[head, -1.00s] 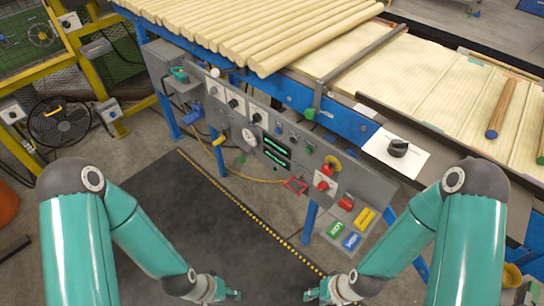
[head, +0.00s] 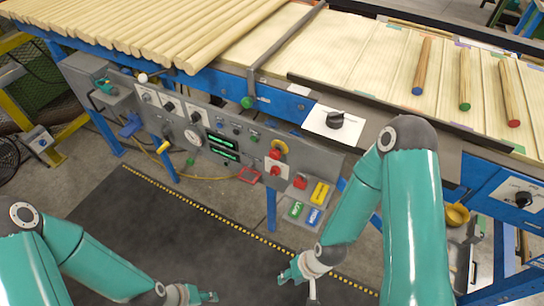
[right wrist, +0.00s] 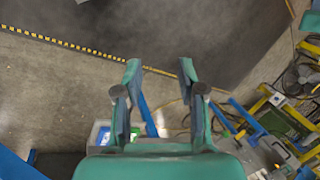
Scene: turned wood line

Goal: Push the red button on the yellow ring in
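The yellow ring (head: 281,146) is at the right part of the grey control panel in the head view. A red button (head: 275,154) sits at its lower left, standing out from the panel. Another red knob (head: 272,168) is just below on a white plate. My right gripper (head: 297,277) is below and in front of the panel, well apart from the button. Its two fingers are spread and empty in the right wrist view (right wrist: 158,75). My left gripper (head: 210,297) is at the bottom edge, far from the panel; its finger gap is unclear.
The panel (head: 230,165) also carries dials, green displays and a red switch (head: 299,183). Wooden rods (head: 180,30) lie on the conveyor above. The dark floor mat (head: 130,235) is clear.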

